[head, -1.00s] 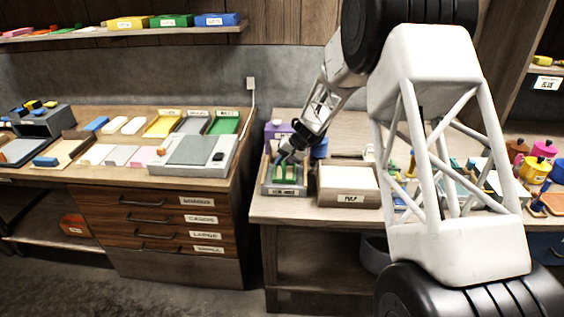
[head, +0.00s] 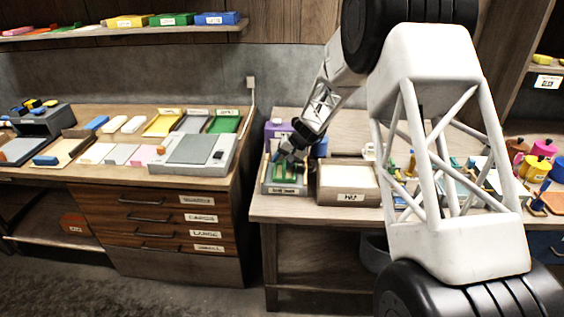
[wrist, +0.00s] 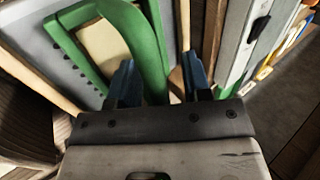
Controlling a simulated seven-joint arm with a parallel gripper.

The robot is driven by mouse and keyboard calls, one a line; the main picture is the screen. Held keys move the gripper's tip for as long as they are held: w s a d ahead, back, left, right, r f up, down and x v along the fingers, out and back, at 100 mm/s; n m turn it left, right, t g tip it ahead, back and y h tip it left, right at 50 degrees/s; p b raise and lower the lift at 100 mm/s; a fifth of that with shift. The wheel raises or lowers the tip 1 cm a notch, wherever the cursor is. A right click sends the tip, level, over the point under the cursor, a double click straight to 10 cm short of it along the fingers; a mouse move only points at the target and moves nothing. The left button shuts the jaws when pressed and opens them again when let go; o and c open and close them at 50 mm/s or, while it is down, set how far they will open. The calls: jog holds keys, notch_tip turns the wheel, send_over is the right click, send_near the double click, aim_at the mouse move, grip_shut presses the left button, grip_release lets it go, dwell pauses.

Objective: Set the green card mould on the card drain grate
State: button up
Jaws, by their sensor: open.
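The green card mould (wrist: 150,45) is a green frame with a pale beige middle. In the head view the green (head: 284,173) shows inside a grey labelled tray below my gripper (head: 290,155). In the wrist view a grey surface with dark holes, seemingly the card drain grate (wrist: 60,52), lies under and beside the mould. My gripper (wrist: 161,82) is open, with its blue fingertips either side of a green bar of the mould. I cannot tell whether they touch it, or whether the mould lies fully flat.
A box with a white top (head: 347,180) stands just right of the tray. Purple (head: 277,131) and blue (head: 320,147) things stand close behind. A gap separates this bench from the left table (head: 245,150), which holds trays and sheets. Coloured pots (head: 535,168) stand far right.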

jog(key=v, duration=0.7)
jog(key=shift+r, duration=0.3)
jog(key=shift+d, duration=0.15)
jog(key=s+d+r+h, duration=0.1)
jog(key=s+d+r, duration=0.4)
jog(key=s, duration=0.4)
jog(key=s+d+r+t+h, duration=0.1)
jog(key=s+d+r, duration=0.2)
jog(key=s+r, duration=0.45)
jog(key=s+d+r+h, duration=0.1)
jog(key=s+d+r, duration=0.35)
jog(key=s, duration=0.55)
jog(key=s+d+t+h, duration=0.1)
jog(key=s+d, duration=0.3)
jog(key=s, duration=1)
jog(key=s+d+h, duration=0.3)
jog(key=s+d, duration=0.1)
jog(key=s, duration=1.1)
jog(key=shift+t, duration=0.4)
